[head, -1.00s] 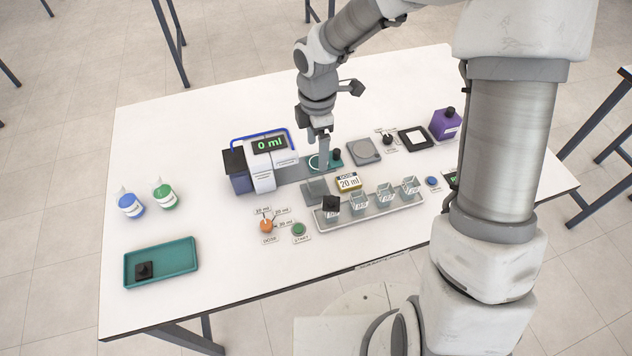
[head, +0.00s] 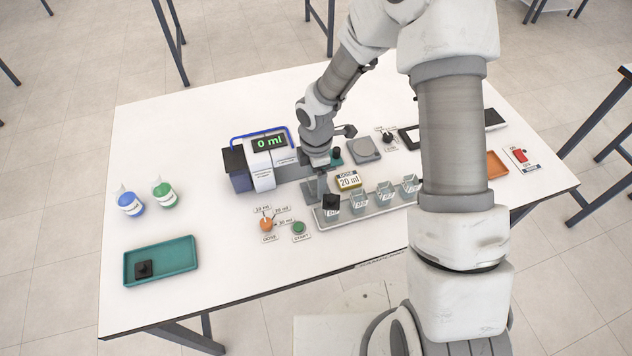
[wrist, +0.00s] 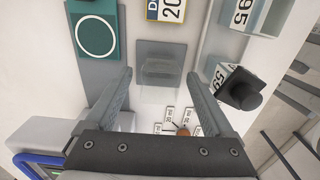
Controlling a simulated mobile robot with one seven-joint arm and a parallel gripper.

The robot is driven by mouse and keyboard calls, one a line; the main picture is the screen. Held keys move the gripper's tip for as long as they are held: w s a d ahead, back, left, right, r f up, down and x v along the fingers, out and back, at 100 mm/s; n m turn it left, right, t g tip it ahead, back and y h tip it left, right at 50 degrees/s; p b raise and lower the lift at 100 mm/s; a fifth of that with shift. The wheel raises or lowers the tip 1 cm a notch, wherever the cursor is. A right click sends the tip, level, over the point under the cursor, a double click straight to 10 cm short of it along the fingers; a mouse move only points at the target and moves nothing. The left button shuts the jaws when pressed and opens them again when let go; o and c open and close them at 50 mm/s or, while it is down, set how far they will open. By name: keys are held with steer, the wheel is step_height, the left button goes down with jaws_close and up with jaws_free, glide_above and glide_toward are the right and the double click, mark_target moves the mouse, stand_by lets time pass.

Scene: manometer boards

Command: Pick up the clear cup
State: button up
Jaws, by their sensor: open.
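Several clear cups with number labels stand in a grey tray (head: 335,222). In the head view the leftmost cup (head: 331,210) has a black knobbed cap (head: 331,200), and others (head: 361,203) show beside it. In the wrist view the capped cup's label (wrist: 220,76) and black cap (wrist: 242,90) lie just right of the right finger, with another cup (wrist: 243,13) beyond. My gripper (wrist: 158,75) is open, pointing down, with a grey block (wrist: 161,62) showing between its fingers. In the head view my gripper (head: 319,178) is left of the cups.
A dosing machine (head: 265,165) reading 0 ml stands left of my gripper. A 20 ml sign (head: 348,181) stands behind the tray. Orange (head: 266,224) and green (head: 299,228) controls sit in front. A teal tray (head: 188,262) and bottles (head: 131,204) are left; free table lies between.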

jaws_close()
stand_by(0.4)
steer(key=shift+r, duration=0.1)
steer(key=shift+r, duration=0.45)
steer(key=r, duration=0.2)
steer(key=d+r, duration=0.1)
steer(key=shift+r, duration=0.4)
steer(key=s+d+r+p, duration=0.2)
steer(key=d+r+p, duration=0.2)
steer(key=d+r, duration=0.5)
steer(key=shift+s+d, duration=0.4)
steer(key=shift+d, duration=0.25)
